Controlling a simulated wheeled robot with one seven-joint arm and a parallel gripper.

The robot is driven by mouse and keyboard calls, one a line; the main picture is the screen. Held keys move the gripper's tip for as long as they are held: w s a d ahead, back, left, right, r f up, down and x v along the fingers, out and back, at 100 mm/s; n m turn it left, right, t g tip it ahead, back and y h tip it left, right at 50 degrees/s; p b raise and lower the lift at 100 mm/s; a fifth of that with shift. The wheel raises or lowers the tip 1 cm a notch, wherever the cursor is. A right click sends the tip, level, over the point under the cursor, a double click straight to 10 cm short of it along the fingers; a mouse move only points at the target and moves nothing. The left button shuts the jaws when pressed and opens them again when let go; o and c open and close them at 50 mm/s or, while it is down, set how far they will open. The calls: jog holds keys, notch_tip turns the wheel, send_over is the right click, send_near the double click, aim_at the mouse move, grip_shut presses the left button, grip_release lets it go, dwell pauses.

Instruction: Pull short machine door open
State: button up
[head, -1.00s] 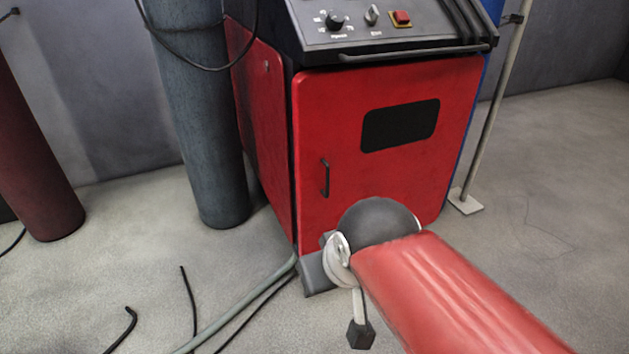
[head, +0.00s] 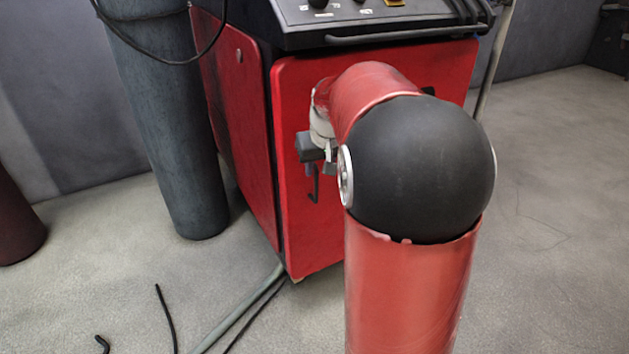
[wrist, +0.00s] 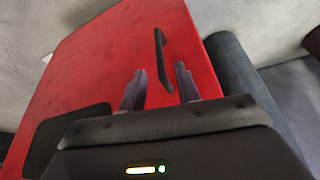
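The short red machine door (head: 295,235) is shut against the machine's front in the head view, largely hidden behind my arm. In the wrist view the red door (wrist: 110,60) fills the left and middle. Its dark bar handle (wrist: 162,60) stands on the door near the edge; its lower part (head: 314,184) shows in the head view. My gripper (wrist: 158,80) is open, with two fingers apart. The handle's near end lies between the fingers in the picture; I cannot tell how far off in depth it is. The gripper looks empty.
A grey-blue cylinder (head: 165,130) stands left of the machine, and a dark red cylinder (head: 15,225) is farther left. Hoses and cables (head: 240,318) lie on the floor before the machine. The control panel (head: 350,18) overhangs the door. Floor to the right is clear.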

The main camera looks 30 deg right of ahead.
aim_at(317, 176)
jog(key=x, duration=0.6)
jog(key=shift+f+b, duration=0.15)
jog(key=shift+b, duration=0.15)
jog(key=shift+c, duration=0.3)
grip_shut()
